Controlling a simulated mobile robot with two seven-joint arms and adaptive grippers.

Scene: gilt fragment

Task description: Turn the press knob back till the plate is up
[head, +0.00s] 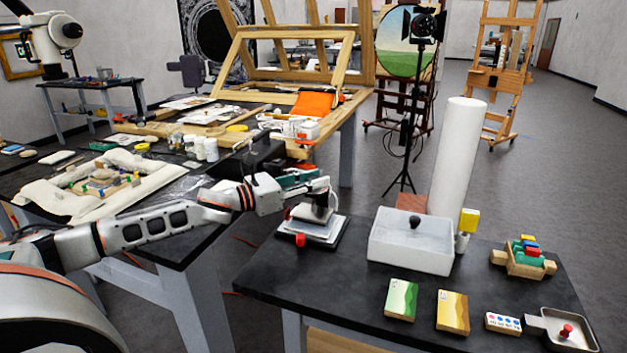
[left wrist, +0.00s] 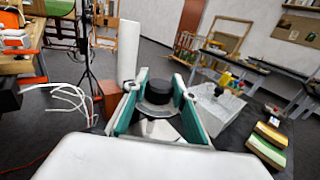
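The press (head: 325,231) stands at the left end of the near dark table, a low pale stack on a black base with a small red part (head: 300,240) at its front. Its dark round knob (left wrist: 160,103) shows between my left gripper's fingers in the left wrist view. My left gripper (head: 318,200) reaches in from the left, over the press. In the left wrist view the gripper (left wrist: 168,76) has its green-lined fingers apart on either side of the knob; contact is unclear. The plate's height is hard to tell behind the gripper.
A white box (head: 410,252) with a black lid knob stands right of the press, a tall white roll (head: 457,155) behind it. Painted cards (head: 402,299), a wooden rack (head: 522,265) and a metal tray (head: 548,322) lie farther right. A cluttered worktable (head: 150,225) stands left.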

